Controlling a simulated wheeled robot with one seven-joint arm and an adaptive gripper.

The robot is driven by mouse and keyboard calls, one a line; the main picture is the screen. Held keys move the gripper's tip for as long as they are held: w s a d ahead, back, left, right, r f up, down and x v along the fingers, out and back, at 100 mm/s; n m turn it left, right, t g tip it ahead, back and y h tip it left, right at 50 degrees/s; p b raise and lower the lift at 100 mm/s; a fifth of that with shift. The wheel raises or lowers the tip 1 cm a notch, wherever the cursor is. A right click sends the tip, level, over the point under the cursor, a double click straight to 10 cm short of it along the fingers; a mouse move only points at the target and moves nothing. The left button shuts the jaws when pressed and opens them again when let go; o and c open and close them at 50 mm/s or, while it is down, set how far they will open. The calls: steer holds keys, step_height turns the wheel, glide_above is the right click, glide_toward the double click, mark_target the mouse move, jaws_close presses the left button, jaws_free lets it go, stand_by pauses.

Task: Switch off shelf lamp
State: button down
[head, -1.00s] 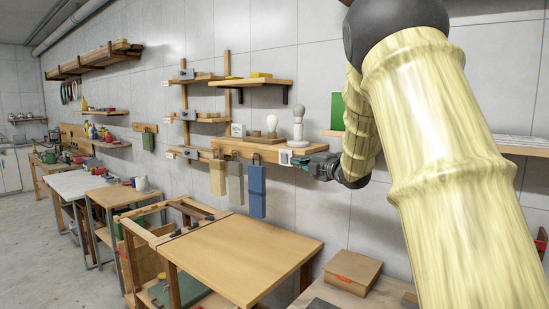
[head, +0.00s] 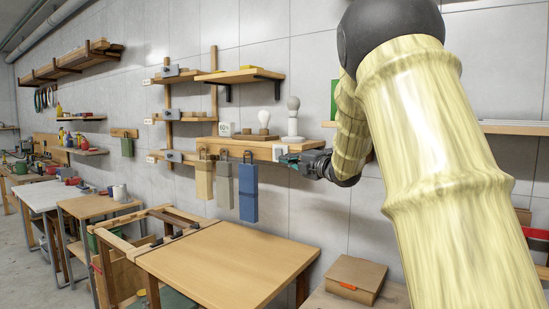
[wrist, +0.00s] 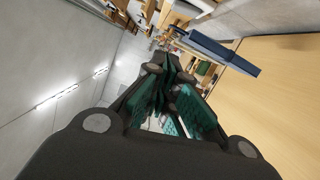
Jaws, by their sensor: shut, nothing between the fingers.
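On the wooden shelf (head: 235,141), in the head view, stand a pale bulb-shaped object (head: 264,118) on a wooden base and a grey-white lamp-like object (head: 293,116) with a round top. I cannot tell which is the shelf lamp, or whether either is lit. A small white switch-like plate (head: 279,147) sits on the shelf's front edge. My gripper (head: 284,159) is shut and empty, with its tips at or just below the plate; I cannot tell whether they touch. In the wrist view my closed teal fingers (wrist: 166,82) show, but not the plate.
Beige, grey and blue blocks hang below the shelf; the blue one (head: 248,192) is nearest my gripper. A wooden table (head: 228,262) stands below. A cardboard box (head: 355,279) is at lower right. More shelves (head: 239,76) are above.

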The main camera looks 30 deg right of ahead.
mark_target(275, 151)
steer(key=shift+w+a, duration=0.1)
steer(key=shift+a, duration=0.05)
steer(key=shift+w, duration=0.2)
steer(key=w+p, duration=0.1)
steer(key=w, duration=0.2)
steer(key=w+d+p, duration=0.1)
steer(key=w, duration=0.3)
steer(key=w+d+r+p, duration=0.1)
steer(key=w+p, duration=0.1)
steer(key=w, duration=0.1)
steer(key=shift+w, duration=0.35)
steer(key=shift+w+d, duration=0.1)
steer(key=shift+w, duration=0.05)
